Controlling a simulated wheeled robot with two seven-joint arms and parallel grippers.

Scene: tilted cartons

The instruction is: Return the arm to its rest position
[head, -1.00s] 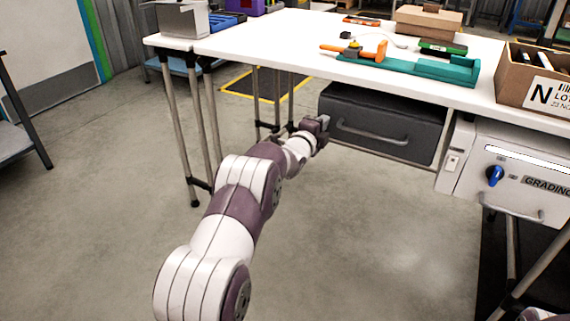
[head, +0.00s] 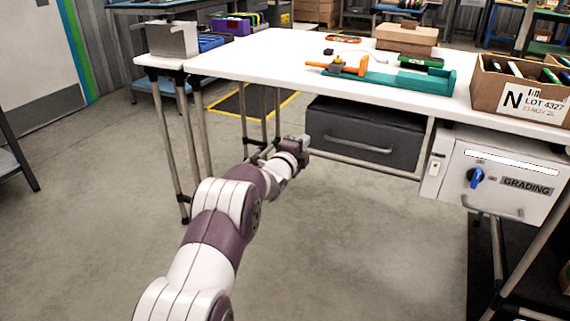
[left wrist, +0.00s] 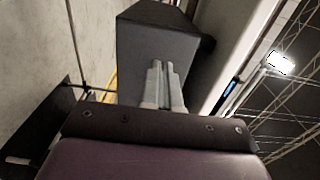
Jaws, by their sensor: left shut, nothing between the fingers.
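My left arm reaches forward from the bottom of the head view, over the floor in front of the white table (head: 260,66). Its gripper (head: 305,142) is just left of the dark grey drawer (head: 362,140) under the table. In the left wrist view the two fingers (left wrist: 160,68) are together with nothing between them. The dark drawer (left wrist: 150,38) shows beyond the fingertips; I cannot tell the gap to it. My right gripper is not in view.
The white grading box (head: 500,180) with a blue knob hangs under the table at right. A teal tray (head: 410,82) and a carton (head: 520,95) marked LOT 4327 sit on the table. Table legs stand left of the gripper. The floor in front is clear.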

